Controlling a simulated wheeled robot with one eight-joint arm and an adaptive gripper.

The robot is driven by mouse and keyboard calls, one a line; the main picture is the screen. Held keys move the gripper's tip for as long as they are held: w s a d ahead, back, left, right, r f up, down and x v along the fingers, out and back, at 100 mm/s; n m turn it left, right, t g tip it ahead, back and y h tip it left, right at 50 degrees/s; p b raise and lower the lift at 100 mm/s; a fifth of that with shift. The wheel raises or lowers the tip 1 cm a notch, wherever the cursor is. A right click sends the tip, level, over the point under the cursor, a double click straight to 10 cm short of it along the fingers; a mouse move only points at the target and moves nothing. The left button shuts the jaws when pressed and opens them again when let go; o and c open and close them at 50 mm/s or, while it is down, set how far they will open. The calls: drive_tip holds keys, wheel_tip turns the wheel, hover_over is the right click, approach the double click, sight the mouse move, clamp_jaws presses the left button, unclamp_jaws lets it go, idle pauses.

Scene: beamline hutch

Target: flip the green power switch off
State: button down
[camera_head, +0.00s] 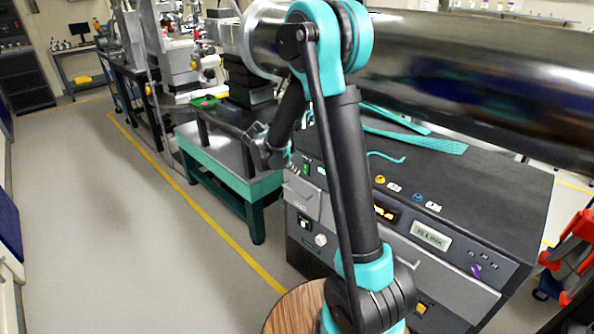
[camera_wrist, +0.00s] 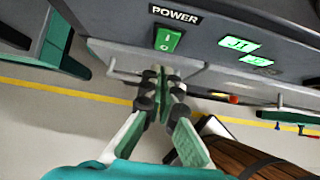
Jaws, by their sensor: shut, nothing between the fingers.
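The green power switch (camera_wrist: 168,40) is a rocker marked I and O on the dark grey front panel, beside a black POWER label (camera_wrist: 175,13). It looks bright green. My gripper (camera_wrist: 161,72) is shut and empty, its fingertips just below the switch in the wrist view. I cannot tell whether they touch the panel. In the head view, a small green switch (camera_head: 306,168) shows at the panel's upper left, and my gripper (camera_head: 284,158) is close to its left, partly hidden by my arm.
A light grey drawer with a bar handle (camera_head: 300,196) sits below the switch. Two lit green displays (camera_wrist: 248,51) are to its right in the wrist view. A teal-framed bench (camera_head: 262,187) stands left of the cabinet. A wooden round top (camera_head: 290,308) is in front. The left floor is clear.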

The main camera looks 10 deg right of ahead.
drive_tip(key=v, duration=1)
drive_tip(key=shift+s+a, duration=0.15)
drive_tip(key=shift+a, duration=0.05)
drive_tip(key=shift+s+f, duration=0.4)
drive_tip(key=shift+f, duration=0.25)
